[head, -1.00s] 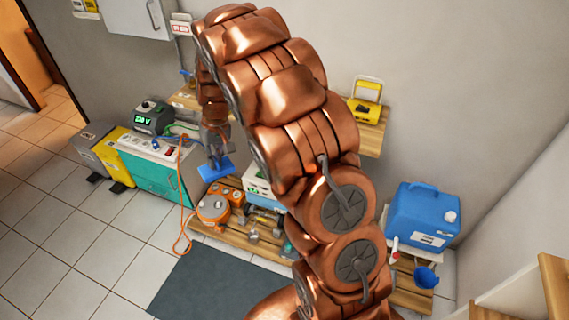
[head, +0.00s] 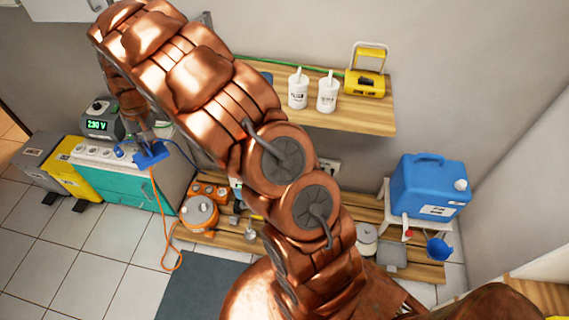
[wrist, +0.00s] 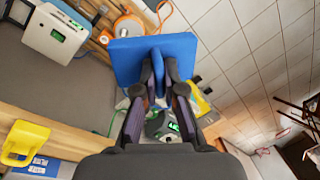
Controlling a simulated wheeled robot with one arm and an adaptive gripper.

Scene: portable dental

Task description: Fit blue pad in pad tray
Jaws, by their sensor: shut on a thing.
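The blue pad (head: 152,155) is a flat blue square with a raised rib on its near face. My gripper (wrist: 159,75) is shut on that rib, and the pad (wrist: 125,60) spreads out beyond the fingertips. In the head view the pad hangs from my gripper in front of the teal cabinet, near its top edge. I cannot surely tell the pad tray; a flat grey square piece (head: 391,252) lies on the low wooden shelf at right.
The teal cabinet (head: 122,187) bears sockets and a meter (head: 97,125). An orange reel (head: 199,213) stands on the low shelf. Two white bottles and a yellow case (head: 365,84) stand on the upper shelf (head: 345,122). A blue jug (head: 428,185) stands at right.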

